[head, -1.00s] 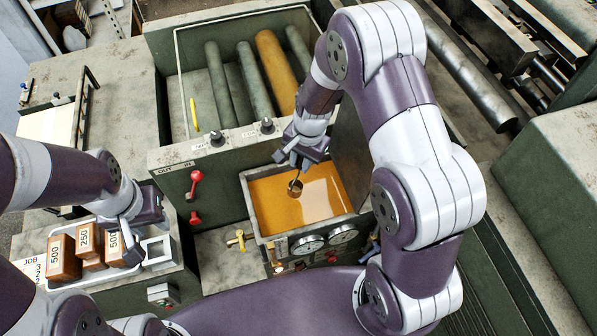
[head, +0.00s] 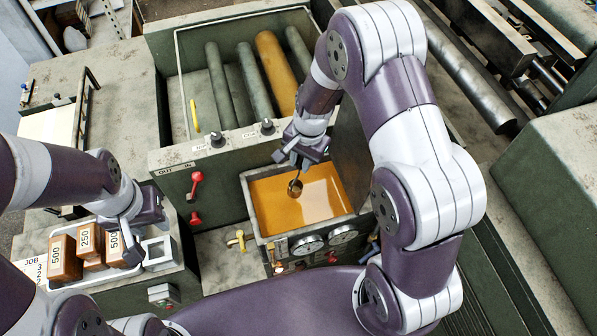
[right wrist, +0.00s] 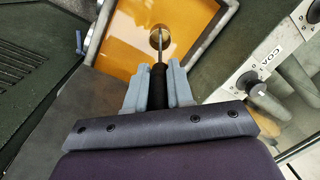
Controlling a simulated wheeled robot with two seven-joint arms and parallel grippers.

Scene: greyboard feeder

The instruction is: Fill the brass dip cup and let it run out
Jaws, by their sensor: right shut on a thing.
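The brass dip cup (head: 295,188) hangs on a thin rod over the open tank (head: 249,203) of amber liquid (head: 318,203). More of its side shows, but I cannot tell whether its bottom is clear of the surface. My right gripper (head: 298,158) is above it, shut on the cup's dark handle (right wrist: 158,78). In the right wrist view the cup's round mouth (right wrist: 160,38) shows amber inside; its fill level is unclear. My left gripper (head: 132,247) is low at the left by the labelled blocks, its fingers too hidden to judge.
A white tray (head: 95,284) holds brown blocks (head: 64,258) marked 500 and 250. A square grey holder (head: 158,253) stands beside it. Two gauges (head: 307,244) sit on the tank's front. Rollers (head: 258,85) lie behind the panel with a red lever (head: 194,184).

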